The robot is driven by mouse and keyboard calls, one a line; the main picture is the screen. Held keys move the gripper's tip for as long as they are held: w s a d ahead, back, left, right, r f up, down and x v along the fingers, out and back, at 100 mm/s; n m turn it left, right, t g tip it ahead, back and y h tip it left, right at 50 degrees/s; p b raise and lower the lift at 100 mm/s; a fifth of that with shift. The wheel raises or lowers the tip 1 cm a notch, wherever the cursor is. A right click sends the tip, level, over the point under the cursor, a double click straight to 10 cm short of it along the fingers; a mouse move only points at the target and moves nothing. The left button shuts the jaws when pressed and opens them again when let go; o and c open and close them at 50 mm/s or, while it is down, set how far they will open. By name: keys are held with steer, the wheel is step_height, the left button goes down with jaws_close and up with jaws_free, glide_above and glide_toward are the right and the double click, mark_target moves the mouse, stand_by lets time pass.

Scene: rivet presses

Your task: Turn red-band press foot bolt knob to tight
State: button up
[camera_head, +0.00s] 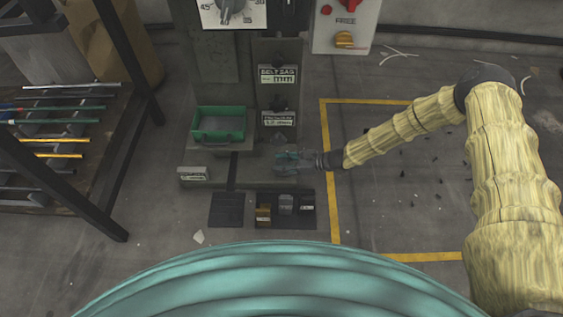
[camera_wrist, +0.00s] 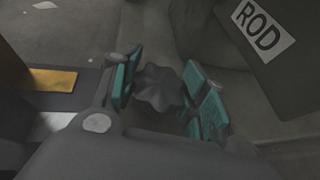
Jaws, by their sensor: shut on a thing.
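The foot bolt knob (camera_wrist: 160,88) is a dark, lobed knob in the middle of the wrist view. My gripper (camera_wrist: 162,92) has its teal finger pads on either side of the knob and is shut on it. In the head view my gripper (camera_head: 288,160) is at the foot of the grey press (camera_head: 208,60), below its labelled plates. The knob is hidden by the gripper there. No tight or loose marking is readable, and the red band cannot be made out.
A green tray (camera_head: 219,124) sits on the press left of my gripper. A dark mat (camera_head: 228,209) with small blocks lies in front. A "ROD" sign (camera_wrist: 262,30) is close at the upper right of the wrist view. A rod rack (camera_head: 60,150) stands left; yellow-lined floor is right.

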steer(key=shift+s+d+r+m+t+h+p, duration=0.15)
steer(key=shift+m+t+h+p, duration=0.2)
steer(key=shift+p, duration=0.4)
steer(key=m+t+p, duration=0.1)
steer(key=p, duration=0.1)
steer(key=shift+p, duration=0.4)
steer(key=shift+r+m+t+p, duration=0.1)
steer(key=shift+m+t+p, duration=0.25)
steer(key=shift+p, duration=0.2)
steer(key=m+t+h+p, duration=0.1)
steer(key=m+t+p, duration=0.1)
steer(key=p, duration=0.6)
steer(key=shift+h+p, duration=0.3)
steer(key=shift+h, duration=0.05)
steer(key=m+t+p, duration=0.1)
steer(key=p, duration=0.3)
steer(key=shift+t+h, duration=0.3)
steer(key=shift+h, duration=0.1)
steer(key=shift+f+m+t+h+p, duration=0.35)
steer(key=shift+m+p, duration=0.35)
steer(key=shift+p, duration=0.65)
steer(key=shift+r, duration=0.1)
steer(key=o, duration=1)
steer(key=shift+o, duration=0.2)
